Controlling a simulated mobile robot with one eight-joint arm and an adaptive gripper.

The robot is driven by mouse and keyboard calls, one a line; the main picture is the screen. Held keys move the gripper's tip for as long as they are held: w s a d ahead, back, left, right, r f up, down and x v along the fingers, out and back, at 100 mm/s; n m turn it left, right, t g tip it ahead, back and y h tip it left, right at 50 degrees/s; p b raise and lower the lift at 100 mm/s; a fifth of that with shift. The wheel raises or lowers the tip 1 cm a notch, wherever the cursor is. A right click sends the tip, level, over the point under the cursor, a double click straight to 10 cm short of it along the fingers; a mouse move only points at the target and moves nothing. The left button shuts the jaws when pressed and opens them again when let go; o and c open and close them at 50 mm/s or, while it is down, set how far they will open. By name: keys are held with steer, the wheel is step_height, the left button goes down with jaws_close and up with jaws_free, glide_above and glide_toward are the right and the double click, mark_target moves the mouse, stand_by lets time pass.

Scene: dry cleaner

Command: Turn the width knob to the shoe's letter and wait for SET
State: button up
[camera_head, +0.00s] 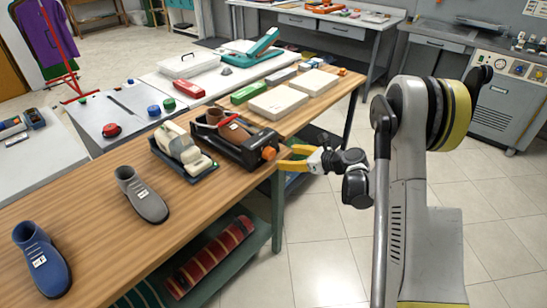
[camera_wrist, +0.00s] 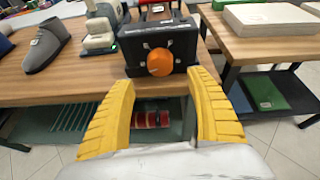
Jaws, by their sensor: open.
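An orange knob (camera_wrist: 160,62) sits on the front face of a black shoe-stretching machine (camera_wrist: 182,43); in the head view the knob (camera_head: 269,153) faces right, at the table's edge. A brown shoe (camera_head: 236,131) sits in the machine. My gripper (camera_head: 291,158) has yellow fingers, open and empty, pointing at the knob from a short distance. In the wrist view my gripper (camera_wrist: 163,85) frames the knob between its fingers, with the knob just beyond the tips. White marks show around the knob, but I cannot read them. No SET reading is legible.
A grey shoe (camera_head: 142,195) and a blue shoe (camera_head: 41,259) with white labels stand on the wooden table (camera_head: 88,212). A cream device (camera_head: 182,151) stands beside the machine. White boxes (camera_head: 278,103) lie behind it. The floor around my arm is clear.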

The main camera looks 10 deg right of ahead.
mark_target(272, 155)
steer(key=b+x, duration=0.2)
steer(key=x, duration=0.6)
steer(key=shift+w+a, duration=0.1)
steer(key=shift+w, duration=0.05)
steer(key=c, duration=1.2)
